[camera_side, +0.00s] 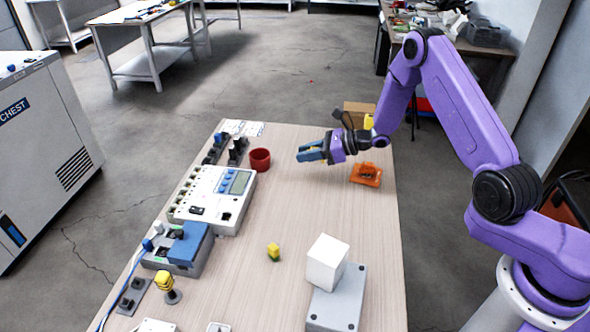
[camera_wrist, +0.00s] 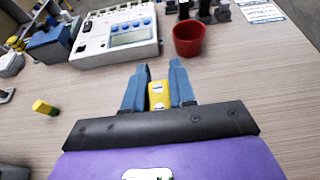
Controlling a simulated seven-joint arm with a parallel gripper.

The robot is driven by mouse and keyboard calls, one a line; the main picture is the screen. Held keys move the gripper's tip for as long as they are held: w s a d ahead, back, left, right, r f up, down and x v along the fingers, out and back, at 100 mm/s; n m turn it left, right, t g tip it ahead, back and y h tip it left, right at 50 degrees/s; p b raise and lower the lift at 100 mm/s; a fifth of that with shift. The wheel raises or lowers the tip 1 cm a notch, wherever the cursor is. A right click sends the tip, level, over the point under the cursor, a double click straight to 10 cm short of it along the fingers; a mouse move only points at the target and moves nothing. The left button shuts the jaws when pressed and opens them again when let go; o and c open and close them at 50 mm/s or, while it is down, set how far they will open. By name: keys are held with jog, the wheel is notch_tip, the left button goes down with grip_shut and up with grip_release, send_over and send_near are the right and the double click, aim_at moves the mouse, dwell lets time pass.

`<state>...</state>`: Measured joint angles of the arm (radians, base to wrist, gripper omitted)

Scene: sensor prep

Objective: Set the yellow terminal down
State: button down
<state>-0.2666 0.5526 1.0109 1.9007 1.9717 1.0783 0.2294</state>
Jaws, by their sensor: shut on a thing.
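My gripper (camera_side: 312,151) is over the far part of the wooden table, to the right of the red cup. In the wrist view, its two blue fingers (camera_wrist: 159,92) are shut on the yellow terminal (camera_wrist: 158,96), a small yellow block with a paler patch on its face. The fingers cover its sides. In the side view, I cannot make out the held terminal clearly, nor tell how high it is above the table.
A red cup (camera_side: 260,159) stands nearby, with an orange tray (camera_side: 366,174) on the other side. A yellow-green block (camera_side: 273,251) lies mid-table. A white meter unit (camera_side: 212,198) is at left; a white cube (camera_side: 327,262) sits on a grey box (camera_side: 337,305). Table between is bare.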

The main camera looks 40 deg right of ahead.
send_over(295, 176)
notch_tip(295, 176, down, 6)
jog(key=shift+f, duration=1.6)
jog(key=shift+f, duration=0.15)
jog(key=c, duration=0.9)
grip_release()
